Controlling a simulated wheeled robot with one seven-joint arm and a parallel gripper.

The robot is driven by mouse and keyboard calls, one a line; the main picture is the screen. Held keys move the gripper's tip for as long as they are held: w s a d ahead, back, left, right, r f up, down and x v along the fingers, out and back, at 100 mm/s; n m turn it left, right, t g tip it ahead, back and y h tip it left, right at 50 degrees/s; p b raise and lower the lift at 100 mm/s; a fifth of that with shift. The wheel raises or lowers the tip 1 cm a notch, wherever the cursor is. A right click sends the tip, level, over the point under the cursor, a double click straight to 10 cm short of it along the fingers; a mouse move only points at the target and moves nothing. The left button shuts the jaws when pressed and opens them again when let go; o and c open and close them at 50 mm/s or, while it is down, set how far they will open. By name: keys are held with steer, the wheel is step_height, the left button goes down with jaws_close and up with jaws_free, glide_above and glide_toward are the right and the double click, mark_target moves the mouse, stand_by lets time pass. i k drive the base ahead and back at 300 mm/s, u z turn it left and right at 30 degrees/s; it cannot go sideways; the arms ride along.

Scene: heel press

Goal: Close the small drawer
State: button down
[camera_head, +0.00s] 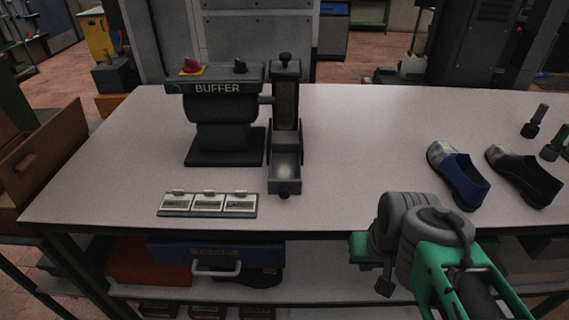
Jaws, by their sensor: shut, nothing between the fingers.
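The small drawer (285,178) is a narrow dark box with a light inside. It stands pulled out toward the front, at the foot of a dark upright unit (286,105) beside the buffer machine. A small round knob (284,194) is on its front face. My gripper (384,288) is at the lower right, in front of the table's front edge and well right of the drawer. It is small and dark, partly hidden by my wrist, and looks shut and empty. It is apart from the drawer.
The buffer (222,112) stands left of the drawer. A plate with three labelled sections (208,204) lies at the front left. Blue (458,176) and black (524,175) shoes stand at the right. The table (345,150) is clear between drawer and shoes. A blue drawer (170,252) hangs below the tabletop.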

mark_target(284, 180)
steer(key=k, duration=1.3)
steer(key=u, duration=0.55)
steer(key=i, duration=0.7)
steer(key=u, duration=0.75)
steer(key=i, duration=0.55)
steer(key=z, duration=0.05)
